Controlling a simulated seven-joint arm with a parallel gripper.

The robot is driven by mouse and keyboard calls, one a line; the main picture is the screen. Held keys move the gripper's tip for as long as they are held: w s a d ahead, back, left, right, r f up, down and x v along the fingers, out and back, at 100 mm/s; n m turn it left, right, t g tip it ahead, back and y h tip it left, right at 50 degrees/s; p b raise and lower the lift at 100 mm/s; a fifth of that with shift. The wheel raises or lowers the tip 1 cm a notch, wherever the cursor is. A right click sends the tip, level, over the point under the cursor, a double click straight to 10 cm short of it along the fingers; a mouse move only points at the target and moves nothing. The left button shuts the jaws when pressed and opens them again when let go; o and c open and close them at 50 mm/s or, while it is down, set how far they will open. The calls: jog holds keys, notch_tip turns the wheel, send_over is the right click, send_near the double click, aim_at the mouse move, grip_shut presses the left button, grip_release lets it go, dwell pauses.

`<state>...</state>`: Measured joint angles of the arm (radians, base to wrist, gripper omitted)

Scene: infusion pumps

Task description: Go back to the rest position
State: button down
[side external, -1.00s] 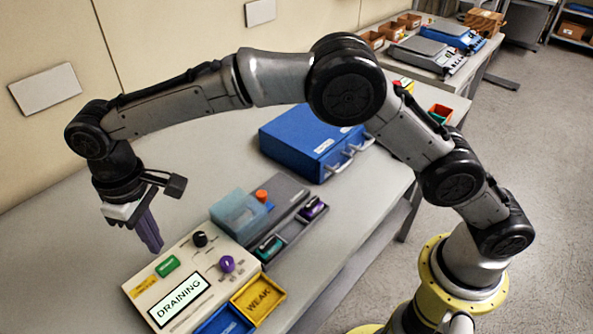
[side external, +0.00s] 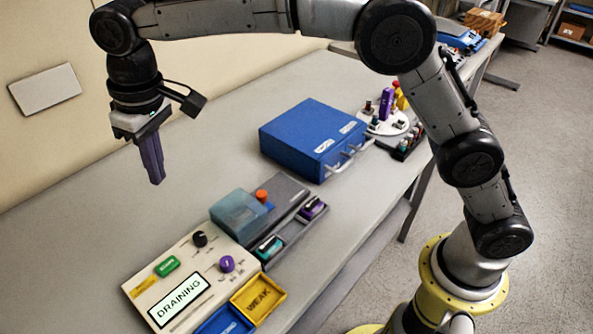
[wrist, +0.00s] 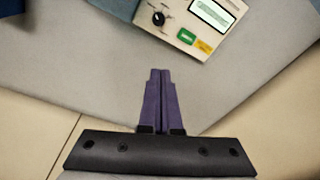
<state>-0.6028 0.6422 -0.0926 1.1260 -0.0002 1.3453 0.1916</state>
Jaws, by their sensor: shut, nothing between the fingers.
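My gripper (side external: 156,182) hangs in the air above the grey table, pointing down, with its purple fingers closed together and nothing between them. In the wrist view the shut fingers (wrist: 160,72) point toward the pump panel but stand apart from it. The cream pump panel (side external: 144,297) lies at the front of the table, below and right of my gripper in the side view. Its screen (side external: 179,301) reads DRAINING. It carries a green button (side external: 167,266), a black knob (side external: 199,239) and a purple knob (side external: 227,264).
A blue case (side external: 300,130) stands mid-table. A translucent blue box (side external: 238,213) and a grey tray (side external: 290,190) with small cartridges sit behind the panel. A yellow WEAK bin (side external: 259,297) and a blue bin (side external: 222,323) are at the front. A round white stand (side external: 388,128) is further back.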

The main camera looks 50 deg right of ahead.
jog(key=s+d+r+m+t, duration=0.2)
jog(key=s+d+r, duration=0.1)
jog(key=d+r, duration=0.8)
jog(key=s+d+r+m+t, duration=0.1)
jog(key=s+d+r+m, duration=0.1)
jog(key=s+d, duration=0.85)
jog(key=s+d+f+m+t, duration=0.1)
jog(key=s+d+f, duration=0.3)
jog(key=s+d, duration=0.55)
jog(key=s+f, duration=0.6)
jog(key=f, duration=0.2)
jog(key=shift+f+h, duration=0.4)
jog(key=shift+d, duration=0.1)
dwell(0.5)
